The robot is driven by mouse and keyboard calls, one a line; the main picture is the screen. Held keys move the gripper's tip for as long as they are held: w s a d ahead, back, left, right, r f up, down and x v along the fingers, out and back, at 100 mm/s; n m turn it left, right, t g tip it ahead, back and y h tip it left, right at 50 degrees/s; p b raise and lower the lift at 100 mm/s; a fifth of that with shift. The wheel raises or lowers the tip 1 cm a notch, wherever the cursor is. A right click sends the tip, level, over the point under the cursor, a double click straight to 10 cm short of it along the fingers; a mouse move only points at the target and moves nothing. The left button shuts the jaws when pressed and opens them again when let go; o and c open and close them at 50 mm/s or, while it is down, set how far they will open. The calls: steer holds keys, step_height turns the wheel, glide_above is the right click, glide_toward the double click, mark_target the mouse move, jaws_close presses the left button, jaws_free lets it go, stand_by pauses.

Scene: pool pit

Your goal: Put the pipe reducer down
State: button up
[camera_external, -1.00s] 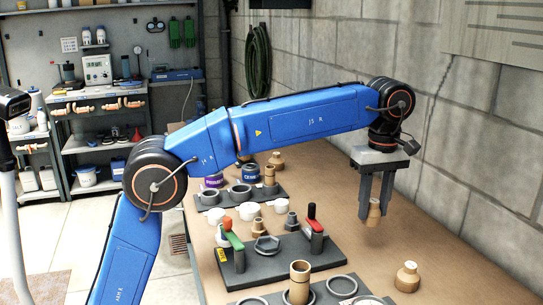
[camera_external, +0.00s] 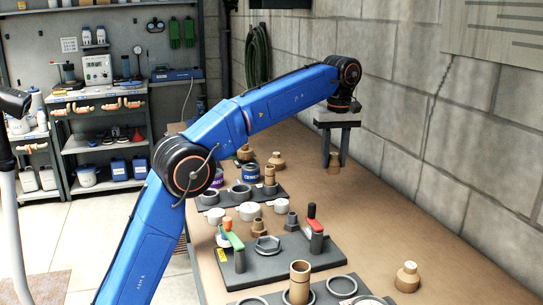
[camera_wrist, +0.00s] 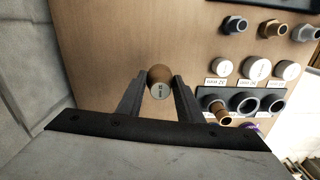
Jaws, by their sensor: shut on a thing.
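My gripper (camera_external: 334,158) is shut on a tan pipe reducer (camera_external: 334,160) and holds it above the far right part of the brown table. In the wrist view the reducer (camera_wrist: 160,80) sits between the two finger ends, with a small label on its pale face. Whether it clears the table by much is hard to tell in the external view. Two similar tan reducers stand on the table: one at the back (camera_external: 277,160) to the left of my gripper, one near the front right (camera_external: 407,277).
Left of my gripper are a dark holder (camera_external: 217,216) with rings and a tan pipe, white caps (camera_external: 250,211), and a dark board (camera_external: 290,263) with red and green handles. A block wall (camera_external: 455,140) runs along the right. Bare tabletop (camera_external: 365,215) lies between.

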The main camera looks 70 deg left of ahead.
steer(key=s+a, duration=0.3)
steer(key=a, duration=1.3)
steer(key=shift+m, duration=0.3)
step_height(320, 180, down, 10)
steer(key=shift+s+a+f, duration=0.1)
steer(key=o, duration=1.1)
steer(key=shift+o, duration=0.2)
